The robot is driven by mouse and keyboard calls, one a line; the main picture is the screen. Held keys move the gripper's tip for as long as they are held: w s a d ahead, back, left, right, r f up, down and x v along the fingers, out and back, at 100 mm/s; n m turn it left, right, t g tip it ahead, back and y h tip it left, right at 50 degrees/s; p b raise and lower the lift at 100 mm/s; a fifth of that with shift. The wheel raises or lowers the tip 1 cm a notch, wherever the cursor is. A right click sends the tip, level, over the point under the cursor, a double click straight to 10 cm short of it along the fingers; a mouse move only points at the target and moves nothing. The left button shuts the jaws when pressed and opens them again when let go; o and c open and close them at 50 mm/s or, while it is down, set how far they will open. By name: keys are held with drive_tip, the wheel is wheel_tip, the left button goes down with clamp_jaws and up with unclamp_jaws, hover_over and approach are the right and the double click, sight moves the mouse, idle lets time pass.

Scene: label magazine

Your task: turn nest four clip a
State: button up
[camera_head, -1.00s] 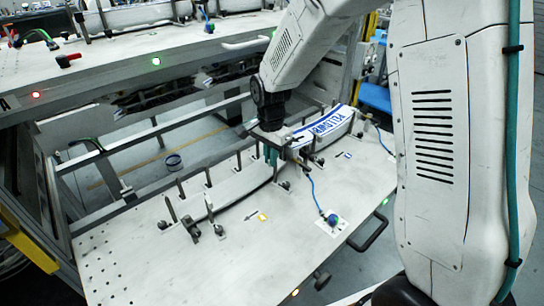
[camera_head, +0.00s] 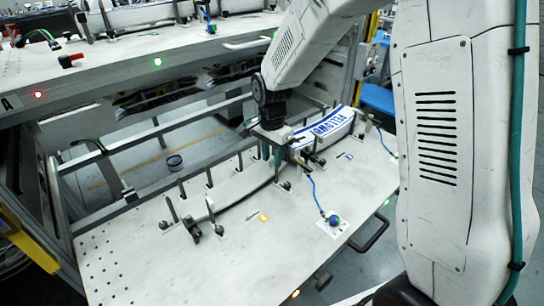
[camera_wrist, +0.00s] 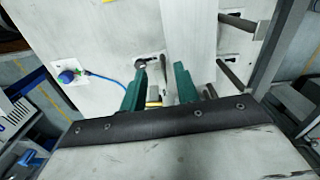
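My gripper (camera_head: 270,152) points down at the rear middle of the tilted white board (camera_head: 270,255), beside the left end of a white panel with blue lettering (camera_head: 325,128). In the wrist view, the two green fingers of my gripper (camera_wrist: 159,70) stand apart and look open. A small dark clip with a rod (camera_wrist: 150,64) shows near the left fingertip, and I cannot tell whether they touch. A plain pale strip (camera_wrist: 188,30) runs up from the fingers. Other dark clips (camera_head: 192,228) stand at the left. I cannot read which clip is nest four clip a.
Upright dark posts (camera_head: 172,208) line a pale curved strip (camera_head: 245,183). A blue knob (camera_head: 333,220) with a blue cable stands in front of my gripper. A grey handle (camera_head: 370,235) sticks out at the front edge.

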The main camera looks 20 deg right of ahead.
sight(272, 159)
wheel_tip(272, 159, up, 7)
drive_tip(key=shift+r, duration=0.2)
idle(0.5)
drive_tip(key=shift+s+f+n, duration=0.1)
drive_tip(key=shift+s+n, duration=0.1)
drive_tip(key=shift+n, duration=0.5)
drive_tip(key=s+d+r+n, duration=0.2)
drive_tip(key=s+r+n, duration=0.1)
drive_tip(key=s, duration=0.7)
drive_tip(key=s+d+r+n+t, duration=0.1)
drive_tip(key=s+r+n, duration=0.3)
drive_tip(key=s, duration=0.6)
drive_tip(key=s+d+r+n, duration=0.3)
drive_tip(key=s+r+n, duration=0.1)
drive_tip(key=s, duration=0.6)
drive_tip(key=shift+s, duration=0.25)
